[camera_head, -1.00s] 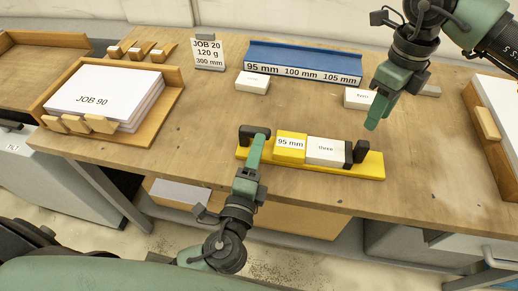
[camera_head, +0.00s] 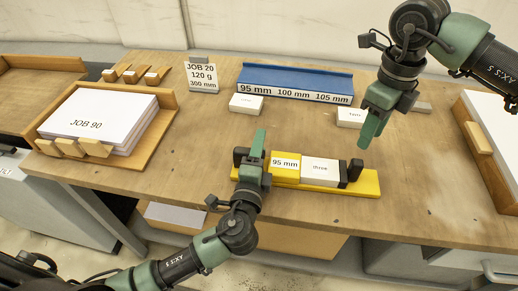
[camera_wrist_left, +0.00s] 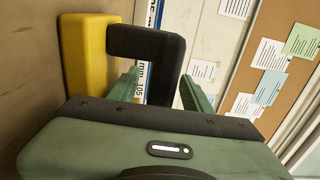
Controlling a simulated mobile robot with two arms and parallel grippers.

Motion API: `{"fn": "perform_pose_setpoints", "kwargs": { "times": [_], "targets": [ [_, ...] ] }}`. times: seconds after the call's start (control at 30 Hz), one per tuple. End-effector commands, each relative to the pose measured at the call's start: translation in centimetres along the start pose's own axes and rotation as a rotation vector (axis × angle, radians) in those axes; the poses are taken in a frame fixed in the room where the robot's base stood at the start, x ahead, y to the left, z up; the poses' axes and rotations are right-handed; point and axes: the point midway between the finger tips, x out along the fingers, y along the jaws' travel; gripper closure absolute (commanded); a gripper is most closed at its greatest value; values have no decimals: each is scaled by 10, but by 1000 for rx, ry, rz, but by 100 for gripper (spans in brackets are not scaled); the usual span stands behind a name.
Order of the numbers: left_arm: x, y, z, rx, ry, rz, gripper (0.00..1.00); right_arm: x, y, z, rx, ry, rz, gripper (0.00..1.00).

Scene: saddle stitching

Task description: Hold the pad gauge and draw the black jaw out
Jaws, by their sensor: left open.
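The yellow pad gauge (camera_head: 369,189) lies on the table near its front edge. On it are a yellow 95 mm block (camera_head: 285,163) and a white pad labelled three (camera_head: 320,170). One black jaw (camera_head: 354,171) stands at the pad's right end; another black piece (camera_head: 240,155) stands at the gauge's left end. My left gripper (camera_head: 253,158) is at that left end. In the left wrist view its open fingers (camera_wrist_left: 160,88) lie either side of the black piece's arm. My right gripper (camera_head: 367,132) hangs above and behind the gauge's right end, apart from it; its finger gap is unclear.
A blue rack (camera_head: 295,76) marked 95, 100 and 105 mm stands behind, with two white pads (camera_head: 246,104) before it. A JOB 20 card (camera_head: 202,76) stands further left. Paper trays flank the table, JOB 90 (camera_head: 108,115) on the left. Table around the gauge is clear.

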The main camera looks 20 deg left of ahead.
Motion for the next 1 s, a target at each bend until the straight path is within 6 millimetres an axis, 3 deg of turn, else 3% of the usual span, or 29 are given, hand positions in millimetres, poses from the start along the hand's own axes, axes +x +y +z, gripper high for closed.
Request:
{"fn": "perform_pose_setpoints", "kwargs": {
  "times": [0.03, 0.2, 0.23, 1.0],
  "targets": [
    [0, 0, 0, 0, 0, 0, 51, 0, 0, 0, 0, 0, 0, 64],
    [0, 0, 0, 0, 0, 0, 98, 0, 0, 0, 0, 0, 0, 64],
    [0, 0, 0, 0, 0, 0, 100, 0, 0, 0, 0, 0, 0, 64],
    [-1, 1, 0, 1, 1, 2, 100, 0, 0, 0, 0, 0, 0, 64]
  ]
}}
